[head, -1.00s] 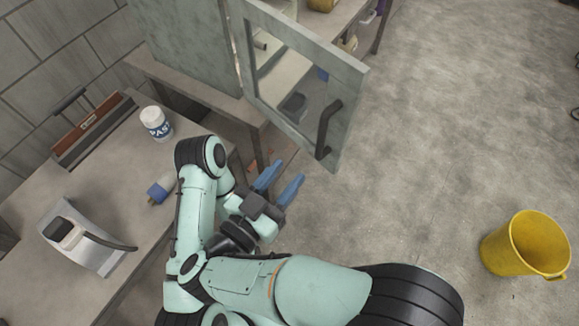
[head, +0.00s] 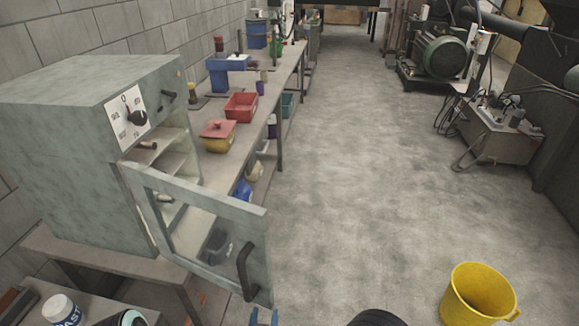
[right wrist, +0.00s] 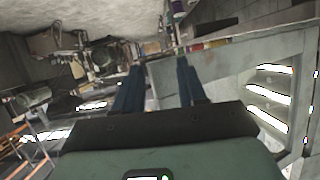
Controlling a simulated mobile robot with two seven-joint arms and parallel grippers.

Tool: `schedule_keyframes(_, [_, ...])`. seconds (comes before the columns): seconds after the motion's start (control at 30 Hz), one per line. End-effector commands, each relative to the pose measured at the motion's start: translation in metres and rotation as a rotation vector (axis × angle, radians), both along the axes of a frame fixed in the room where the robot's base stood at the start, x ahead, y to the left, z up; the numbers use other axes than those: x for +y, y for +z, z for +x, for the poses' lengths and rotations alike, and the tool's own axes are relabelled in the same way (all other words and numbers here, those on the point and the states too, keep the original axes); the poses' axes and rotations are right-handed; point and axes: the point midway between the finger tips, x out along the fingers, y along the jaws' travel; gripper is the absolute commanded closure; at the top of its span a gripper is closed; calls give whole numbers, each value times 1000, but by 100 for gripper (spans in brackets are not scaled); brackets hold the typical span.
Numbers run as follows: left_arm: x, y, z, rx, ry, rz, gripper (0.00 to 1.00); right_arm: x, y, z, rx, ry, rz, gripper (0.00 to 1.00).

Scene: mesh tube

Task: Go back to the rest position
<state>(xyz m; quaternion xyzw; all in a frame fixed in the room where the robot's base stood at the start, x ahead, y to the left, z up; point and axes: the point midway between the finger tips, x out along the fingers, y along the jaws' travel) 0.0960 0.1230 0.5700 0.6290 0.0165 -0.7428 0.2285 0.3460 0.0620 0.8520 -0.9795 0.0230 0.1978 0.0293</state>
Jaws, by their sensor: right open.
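My right gripper (head: 264,318) shows only as blue fingertips at the bottom edge of the head view. In the right wrist view my right gripper (right wrist: 158,88) has its two blue fingers apart, with nothing between them. A grey-green oven (head: 85,150) stands at the left with its windowed door (head: 262,225) swung open. The fingertips are just below the door's lower corner in the head view, apart from its dark handle (head: 245,270). My left gripper is not in view.
A white paste jar (head: 60,308) stands on the bench at the lower left. A yellow bucket (head: 478,295) is on the floor at the right. Red and yellow bins (head: 241,106) sit on the far bench. The middle floor is clear.

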Motion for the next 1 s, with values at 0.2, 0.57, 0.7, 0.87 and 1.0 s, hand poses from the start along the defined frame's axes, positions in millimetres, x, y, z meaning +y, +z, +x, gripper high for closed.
schedule_keyframes(0.2, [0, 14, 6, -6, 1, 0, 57, -81, -124, -10, 378, 23, 83, 59])
schedule_keyframes(0.57, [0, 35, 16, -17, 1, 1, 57, -179, -242, -184, 1121, -37, 393, 59])
schedule_keyframes(0.7, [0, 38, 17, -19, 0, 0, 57, -185, -244, -224, 1249, -48, 462, 59])
schedule_keyframes(0.87, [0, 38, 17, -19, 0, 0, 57, -186, -245, -235, 1285, -50, 481, 59])
schedule_keyframes(1.0, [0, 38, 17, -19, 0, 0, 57, -186, -245, -234, 1282, -50, 479, 59])
